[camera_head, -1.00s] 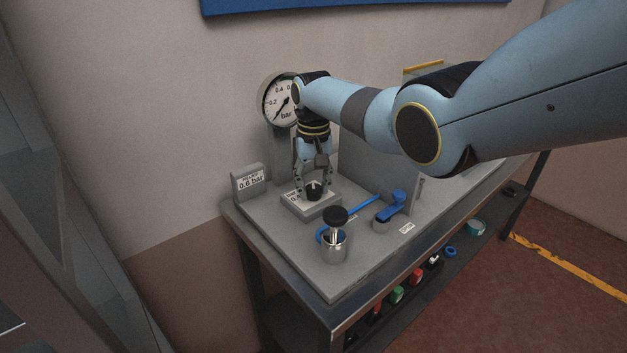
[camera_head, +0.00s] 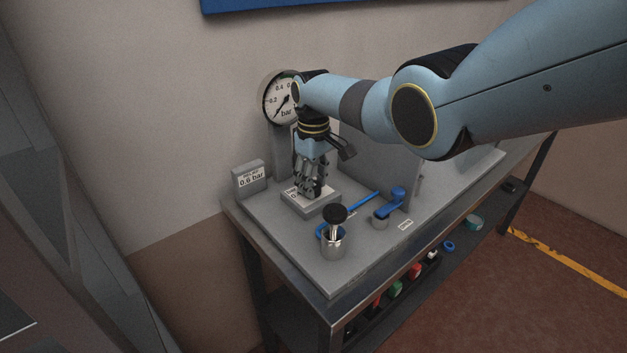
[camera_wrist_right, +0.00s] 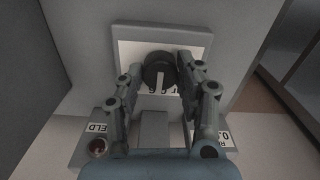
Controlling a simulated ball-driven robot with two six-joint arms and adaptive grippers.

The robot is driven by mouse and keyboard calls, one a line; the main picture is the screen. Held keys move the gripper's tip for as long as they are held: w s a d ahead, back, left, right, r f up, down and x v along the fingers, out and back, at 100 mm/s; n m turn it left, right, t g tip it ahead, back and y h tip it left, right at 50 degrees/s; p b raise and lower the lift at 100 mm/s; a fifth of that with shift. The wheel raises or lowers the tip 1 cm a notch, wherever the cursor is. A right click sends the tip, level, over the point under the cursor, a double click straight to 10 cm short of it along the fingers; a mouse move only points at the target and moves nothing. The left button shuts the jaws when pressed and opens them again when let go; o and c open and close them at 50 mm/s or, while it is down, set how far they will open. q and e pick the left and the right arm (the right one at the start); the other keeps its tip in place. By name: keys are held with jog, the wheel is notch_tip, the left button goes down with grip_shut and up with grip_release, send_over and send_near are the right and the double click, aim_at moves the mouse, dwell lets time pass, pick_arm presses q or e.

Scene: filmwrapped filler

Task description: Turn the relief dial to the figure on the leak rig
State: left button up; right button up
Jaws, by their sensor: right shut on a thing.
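The relief dial (camera_wrist_right: 158,70) is a round black knob with a white line, on a grey block with a white printed plate, in the right wrist view. My right gripper (camera_wrist_right: 160,76) is shut on the dial, one finger on each side. In the head view my right gripper (camera_head: 316,192) points down over the dial block (camera_head: 312,207) and mostly hides the knob. The figure card (camera_head: 250,178) reads 0.6 bar and stands at the rig's left corner. My left gripper is not in view.
A round gauge (camera_head: 281,98) stands behind the gripper, its needle pointing lower left. Several coloured items lie on the lower shelf.

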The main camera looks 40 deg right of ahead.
dwell(0.4)
jog(key=o, duration=1.2)
jog(key=shift+c, duration=0.2)
notch_tip(320, 180, up, 12)
